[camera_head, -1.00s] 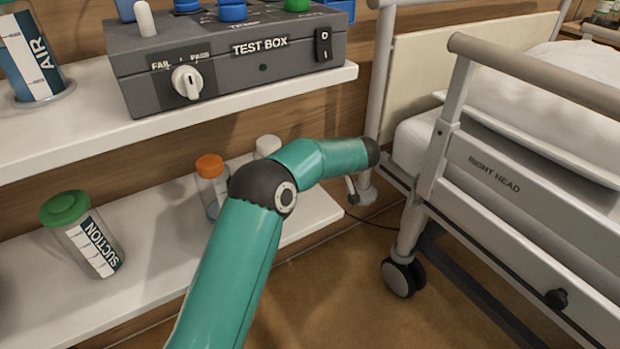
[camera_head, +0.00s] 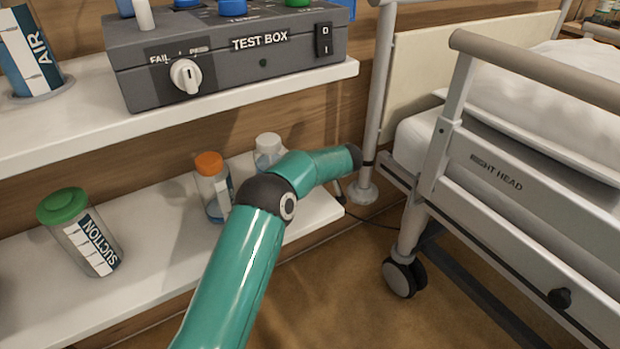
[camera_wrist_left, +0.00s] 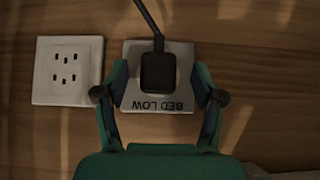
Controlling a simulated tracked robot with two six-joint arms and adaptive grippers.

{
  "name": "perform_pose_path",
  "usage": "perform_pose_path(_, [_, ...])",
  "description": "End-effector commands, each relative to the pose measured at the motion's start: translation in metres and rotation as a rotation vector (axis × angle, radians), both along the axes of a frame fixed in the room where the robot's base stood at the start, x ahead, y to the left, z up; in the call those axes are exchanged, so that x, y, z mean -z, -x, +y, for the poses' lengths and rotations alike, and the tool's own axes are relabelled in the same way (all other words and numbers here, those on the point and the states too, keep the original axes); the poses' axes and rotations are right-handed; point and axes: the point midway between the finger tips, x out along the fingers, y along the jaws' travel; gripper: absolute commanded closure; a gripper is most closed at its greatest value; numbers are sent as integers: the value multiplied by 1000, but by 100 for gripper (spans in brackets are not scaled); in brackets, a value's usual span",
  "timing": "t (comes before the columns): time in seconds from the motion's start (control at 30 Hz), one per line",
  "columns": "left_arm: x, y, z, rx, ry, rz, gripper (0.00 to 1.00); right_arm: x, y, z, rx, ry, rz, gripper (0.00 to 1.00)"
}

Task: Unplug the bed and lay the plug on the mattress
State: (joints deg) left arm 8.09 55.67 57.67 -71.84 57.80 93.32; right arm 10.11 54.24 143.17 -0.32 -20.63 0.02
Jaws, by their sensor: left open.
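In the left wrist view a black plug (camera_wrist_left: 158,71) sits in a wall outlet plate (camera_wrist_left: 184,104) marked BED LOW, and its cord (camera_wrist_left: 148,16) runs off the top of the picture. My left gripper (camera_wrist_left: 160,88) is open, with one finger on each side of the plug; I cannot tell if they touch it. In the head view my left arm reaches toward the wall beside the bed, and its gripper is hidden there. The mattress (camera_head: 418,140) lies on the bed behind the rail marked RIGHT HEAD, with white bedding on it. My right gripper is not in view.
A second outlet (camera_wrist_left: 67,71) is beside the plug. The upper shelf (camera_head: 250,98) holds a grey test box (camera_head: 240,62). The lower shelf (camera_head: 150,270) carries several bottles close to my arm. The bed rail (camera_head: 540,75) and a caster (camera_head: 403,278) are at the right.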

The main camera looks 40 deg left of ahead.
Motion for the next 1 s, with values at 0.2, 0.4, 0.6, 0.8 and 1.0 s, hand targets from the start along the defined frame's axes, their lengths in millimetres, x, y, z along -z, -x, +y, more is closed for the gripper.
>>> perform_pose_path(0.2, [0,0,0,-1,0,-1,31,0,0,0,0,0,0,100])
perform_pose_path(0.4, [0,-1,-1,-1,0,1,31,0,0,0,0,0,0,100])
perform_pose_path(0.6, [0,-1,0,-1,0,0,31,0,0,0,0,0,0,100])
perform_pose_path(0.8, [0,-1,0,-1,0,0,31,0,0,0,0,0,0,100])
perform_pose_path(1.0, [0,-1,0,-1,0,0,41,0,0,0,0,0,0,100])
